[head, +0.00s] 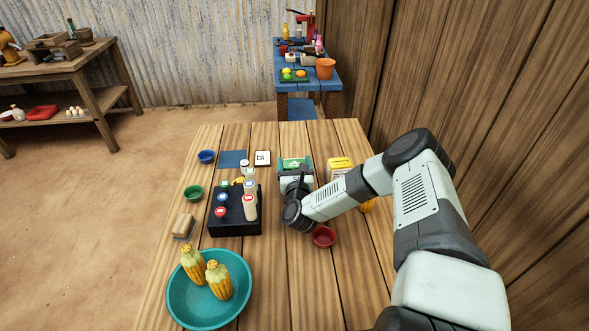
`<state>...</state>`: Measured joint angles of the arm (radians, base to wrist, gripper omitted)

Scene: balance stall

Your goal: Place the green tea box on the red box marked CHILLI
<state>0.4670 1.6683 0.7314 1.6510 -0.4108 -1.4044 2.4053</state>
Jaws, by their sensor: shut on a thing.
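The green tea box (295,162) is at the far middle of the table, with its green top showing. My gripper (295,169) is shut on it, with a dark finger at each side. The gripper and wrist hide the box's near side, so I cannot tell whether it is raised or resting on something. I cannot make out a red box marked CHILLI; it may be hidden by my gripper or arm.
A yellow box (340,163) stands just right of my gripper, partly behind my arm. A black rack (235,228) with several capped bottles is to the left. A red bowl (323,237) sits below my wrist. A teal bowl (178,300) holds two corn-like objects at front left.

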